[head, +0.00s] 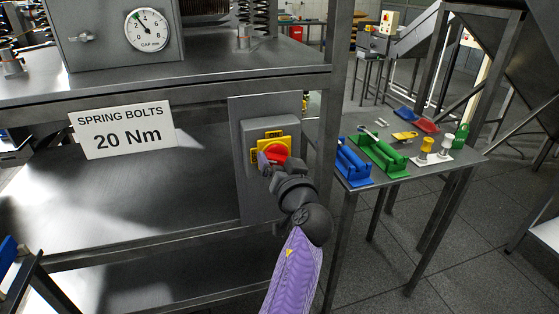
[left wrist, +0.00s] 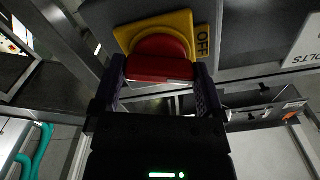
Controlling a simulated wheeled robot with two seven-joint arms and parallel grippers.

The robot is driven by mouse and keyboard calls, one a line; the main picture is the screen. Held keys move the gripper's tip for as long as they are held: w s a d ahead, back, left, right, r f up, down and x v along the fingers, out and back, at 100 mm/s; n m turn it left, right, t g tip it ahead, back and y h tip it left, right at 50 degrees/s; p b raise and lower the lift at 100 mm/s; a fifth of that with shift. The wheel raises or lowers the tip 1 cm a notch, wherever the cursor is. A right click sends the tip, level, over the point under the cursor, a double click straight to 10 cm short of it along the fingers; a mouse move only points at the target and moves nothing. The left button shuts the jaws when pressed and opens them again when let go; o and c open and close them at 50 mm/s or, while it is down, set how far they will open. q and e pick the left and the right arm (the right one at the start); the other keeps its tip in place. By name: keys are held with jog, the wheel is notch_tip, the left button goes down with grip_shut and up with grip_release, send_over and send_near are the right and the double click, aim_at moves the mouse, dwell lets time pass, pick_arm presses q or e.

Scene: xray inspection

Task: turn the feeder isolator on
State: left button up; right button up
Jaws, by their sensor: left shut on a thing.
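The feeder isolator is a red rotary knob (head: 278,151) on a yellow plate (head: 257,157), fixed to a grey box on the machine frame. My left gripper (head: 270,163) is at the knob, with a purple finger beside it and the arm covering the lower part of the box. In the left wrist view the red knob (left wrist: 160,68) sits between the two fingers, which are shut on its grip bar. The yellow plate (left wrist: 125,35) also shows there, with the label OFF (left wrist: 202,40) beside it. My right gripper is not in view.
A steel frame post (head: 338,80) stands just right of the box. A side table (head: 440,165) beyond it holds blue and green fixtures and small parts. A sign reading SPRING BOLTS 20 Nm (head: 123,129) hangs left of the box. A gap dial (head: 147,30) is above.

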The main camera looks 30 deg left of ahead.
pick_arm(q)
jog(key=m+p, duration=0.2)
jog(key=m, duration=0.4)
jog(key=shift+r, duration=0.15)
jog(key=m+p, duration=0.2)
jog(key=m, duration=0.1)
jog(key=shift+m, duration=0.4)
jog(key=shift+m+p, duration=0.8)
jog(key=shift+m, duration=1.2)
jog(key=o, duration=0.9)
